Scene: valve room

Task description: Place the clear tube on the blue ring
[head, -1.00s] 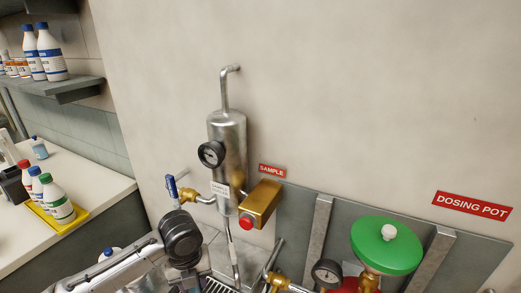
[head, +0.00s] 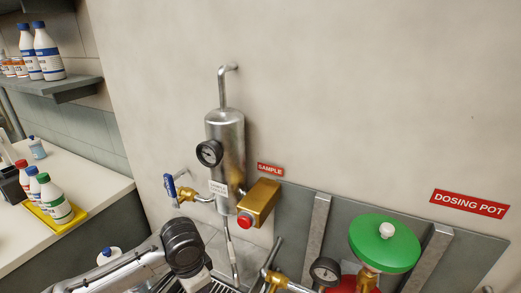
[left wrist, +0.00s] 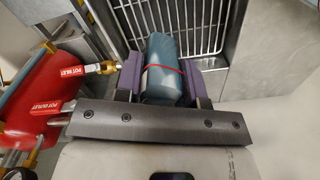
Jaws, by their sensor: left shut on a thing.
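My left gripper (left wrist: 165,80) shows in the left wrist view with its two purple pads on either side of a blue-grey, see-through tube (left wrist: 160,60) with a thin red line around it. It is shut on this tube, which looks like the clear tube. A wire rack lies behind and beyond the tube. In the head view my left arm comes in at the lower left and its wrist is below the sample cylinder; the fingertips and tube cannot be made out there. I cannot make out a blue ring in either view. My right gripper is in neither view.
The steel sample cylinder (head: 230,135) hangs on the wall, with a blue-handled valve (head: 169,187) and a brass box (head: 260,203) with a red button. A wire rack (left wrist: 196,25) lies below. Bottles stand at the left.

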